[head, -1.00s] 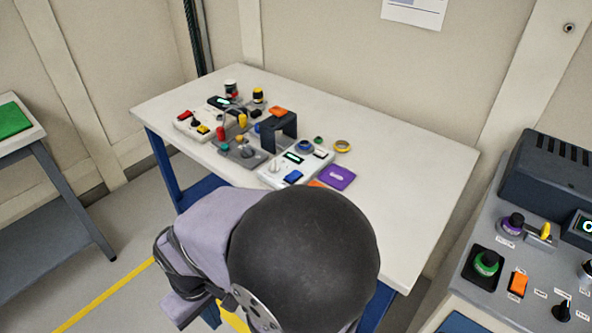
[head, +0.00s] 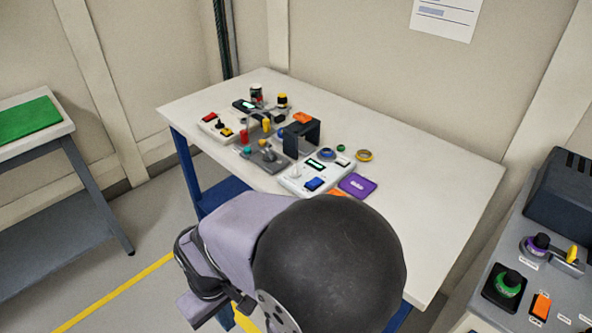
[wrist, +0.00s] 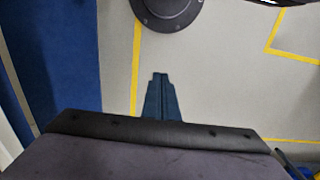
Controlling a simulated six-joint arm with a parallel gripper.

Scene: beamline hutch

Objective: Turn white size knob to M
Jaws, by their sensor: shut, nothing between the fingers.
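A white control box (head: 290,184) sits on the white table. A small pale knob (head: 296,170) stands at its left side, beside a lit green display (head: 315,164) and a blue button (head: 314,183). The knob's lettering and pointer are too small to read, so I cannot tell its setting. My gripper (wrist: 160,74) shows in the wrist view with its fingers together and empty, over the grey floor, away from the box. In the head view my dark arm joint covers the near part of the table, and the gripper is hidden.
Around the box are a purple pad (head: 357,185), a black bracket (head: 302,135), a grey box with knobs (head: 266,157) and yellow rings (head: 364,155). Another console (head: 557,283) stands at right. The table's right half (head: 430,180) is clear.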

